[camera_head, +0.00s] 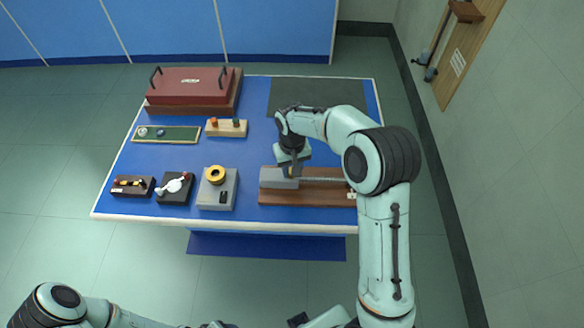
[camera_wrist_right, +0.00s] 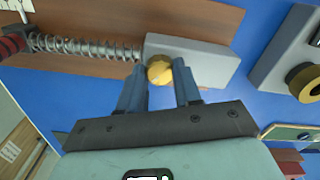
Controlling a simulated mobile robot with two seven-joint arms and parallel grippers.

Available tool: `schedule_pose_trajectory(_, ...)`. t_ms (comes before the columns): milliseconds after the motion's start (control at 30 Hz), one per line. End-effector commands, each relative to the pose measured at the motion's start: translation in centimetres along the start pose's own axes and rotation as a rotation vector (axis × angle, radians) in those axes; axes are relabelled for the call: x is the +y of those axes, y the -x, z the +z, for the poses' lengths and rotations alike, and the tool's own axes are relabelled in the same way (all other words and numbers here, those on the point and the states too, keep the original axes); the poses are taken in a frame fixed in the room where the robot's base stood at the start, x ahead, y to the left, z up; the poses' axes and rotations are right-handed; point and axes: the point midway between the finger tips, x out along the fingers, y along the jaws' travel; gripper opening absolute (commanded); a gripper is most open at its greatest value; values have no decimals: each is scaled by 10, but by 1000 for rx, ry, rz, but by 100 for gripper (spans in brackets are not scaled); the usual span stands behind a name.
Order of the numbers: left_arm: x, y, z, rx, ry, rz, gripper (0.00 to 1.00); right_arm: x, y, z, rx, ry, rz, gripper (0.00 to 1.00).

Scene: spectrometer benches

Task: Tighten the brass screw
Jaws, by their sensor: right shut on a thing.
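The brass screw (camera_wrist_right: 159,70) is a round gold knob on the side of a grey block (camera_wrist_right: 207,59). The block sits on a brown wooden base (camera_head: 270,196) at the right front of the blue table. My right gripper (camera_wrist_right: 160,77) has its two blue-grey fingers on either side of the screw, shut on it. In the head view my right gripper (camera_head: 291,171) is over the grey block (camera_head: 276,178), and the screw is mostly hidden there. My left arm shows at the lower left, but its gripper cannot be made out.
A spring on a rod (camera_wrist_right: 85,46) runs from the block to a red-and-black end piece. A grey box with a yellow ring (camera_head: 216,174) stands left of the base. Several small devices and a red case (camera_head: 187,84) stand farther left. A dark mat (camera_head: 300,91) lies clear at the back.

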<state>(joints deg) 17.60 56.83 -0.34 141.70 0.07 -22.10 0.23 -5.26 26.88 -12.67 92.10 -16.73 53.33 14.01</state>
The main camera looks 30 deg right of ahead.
Motion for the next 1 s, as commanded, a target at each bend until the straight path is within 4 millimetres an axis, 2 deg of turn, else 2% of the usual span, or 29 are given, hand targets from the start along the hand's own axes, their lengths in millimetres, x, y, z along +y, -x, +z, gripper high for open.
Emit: schedule_pose_trajectory(1000,2,4,-3,4,-1,1,59,0,2,-2,5,-965,-1,3)
